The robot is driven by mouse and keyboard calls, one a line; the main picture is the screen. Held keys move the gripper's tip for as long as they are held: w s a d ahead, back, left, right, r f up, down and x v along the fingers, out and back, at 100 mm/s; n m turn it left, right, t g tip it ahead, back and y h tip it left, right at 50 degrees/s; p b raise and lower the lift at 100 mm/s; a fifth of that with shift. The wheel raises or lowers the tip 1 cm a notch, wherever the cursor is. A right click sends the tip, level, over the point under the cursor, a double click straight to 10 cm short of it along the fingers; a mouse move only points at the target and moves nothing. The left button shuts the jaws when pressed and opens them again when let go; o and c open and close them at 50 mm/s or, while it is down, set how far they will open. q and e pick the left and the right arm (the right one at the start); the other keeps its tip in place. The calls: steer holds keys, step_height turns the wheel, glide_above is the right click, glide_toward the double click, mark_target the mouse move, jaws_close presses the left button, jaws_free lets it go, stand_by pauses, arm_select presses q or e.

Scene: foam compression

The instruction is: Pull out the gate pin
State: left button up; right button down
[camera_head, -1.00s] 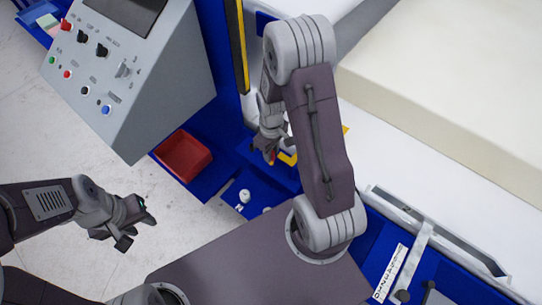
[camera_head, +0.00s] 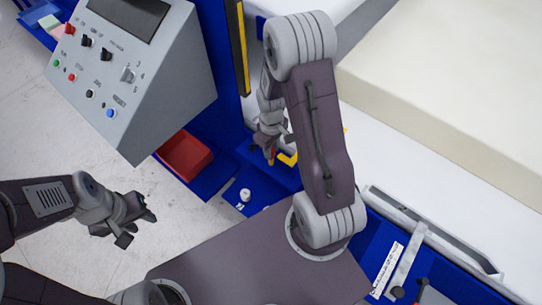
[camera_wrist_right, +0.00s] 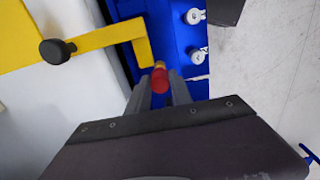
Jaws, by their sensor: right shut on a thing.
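The gate pin, with a red grip (camera_wrist_right: 160,82) and a brass-coloured end, is between the fingertips of my right gripper (camera_wrist_right: 160,92) in the right wrist view. That gripper is shut on it. The brass end lies close to the end of a yellow bracket (camera_wrist_right: 112,38); I cannot tell whether it is still in a hole. In the head view the pin (camera_head: 271,157) shows just below my right gripper (camera_head: 268,148), beside the yellow bracket (camera_head: 288,158). My left gripper (camera_head: 142,221) is open and empty over the floor at left.
A grey control panel (camera_head: 160,85) stands at upper left, with a red bin (camera_head: 184,156) below it. White knobs (camera_wrist_right: 194,16) sit on the blue base near the pin. A black knob (camera_wrist_right: 57,51) is on the yellow part. A large cream foam block (camera_head: 450,85) lies at right.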

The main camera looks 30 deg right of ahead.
steer(key=shift+r+p, duration=0.3)
steer(key=shift+r, duration=0.1)
step_height(320, 180, up, 5)
steer(key=p, duration=0.4)
steer(key=shift+p, duration=0.4)
steer(key=shift+s, duration=0.1)
